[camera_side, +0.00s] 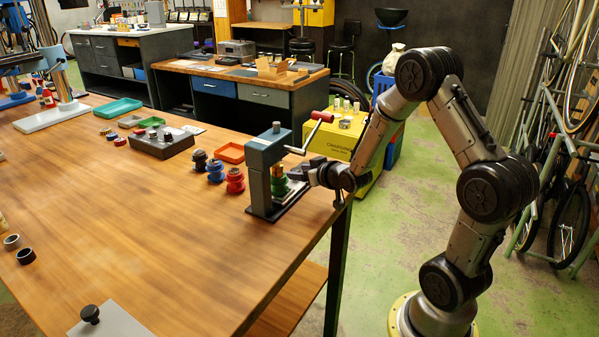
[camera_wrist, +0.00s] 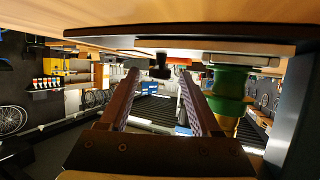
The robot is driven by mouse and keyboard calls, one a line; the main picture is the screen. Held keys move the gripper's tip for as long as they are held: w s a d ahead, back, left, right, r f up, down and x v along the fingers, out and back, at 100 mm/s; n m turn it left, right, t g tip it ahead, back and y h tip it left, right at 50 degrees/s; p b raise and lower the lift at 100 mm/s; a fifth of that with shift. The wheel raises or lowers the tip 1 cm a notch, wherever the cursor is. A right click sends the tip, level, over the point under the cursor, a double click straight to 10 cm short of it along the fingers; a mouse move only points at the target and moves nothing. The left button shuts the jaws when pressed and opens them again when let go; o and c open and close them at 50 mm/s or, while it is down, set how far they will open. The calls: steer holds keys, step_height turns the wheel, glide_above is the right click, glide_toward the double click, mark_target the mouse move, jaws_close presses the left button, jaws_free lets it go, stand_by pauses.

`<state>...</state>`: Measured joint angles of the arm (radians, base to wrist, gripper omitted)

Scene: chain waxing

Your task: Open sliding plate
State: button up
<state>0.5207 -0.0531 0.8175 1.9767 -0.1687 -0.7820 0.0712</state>
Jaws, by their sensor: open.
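The press (camera_side: 264,165) stands on a dark base at the table's right edge, with a crank and red handle on top. A green spool-shaped piece (camera_side: 279,186) sits inside it. In the wrist view, which is upside down, a pale sliding plate (camera_wrist: 236,60) lies at the dark base, under the green piece (camera_wrist: 230,92). A black knob (camera_wrist: 160,72) stands at the plate's outer end. My gripper (camera_side: 299,173) is beside the press, low over its base. Its fingers (camera_wrist: 158,78) are open, with the knob showing between the tips; contact cannot be told.
Red (camera_side: 235,181), blue (camera_side: 215,171) and black (camera_side: 200,160) spool pieces stand left of the press. An orange tray (camera_side: 231,153) and a dark box (camera_side: 161,142) lie behind them. A grey plate with a black knob (camera_side: 90,314) lies at the front. The middle of the table is clear.

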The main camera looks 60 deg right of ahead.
jaws_close()
stand_by(0.3)
stand_by(1.1)
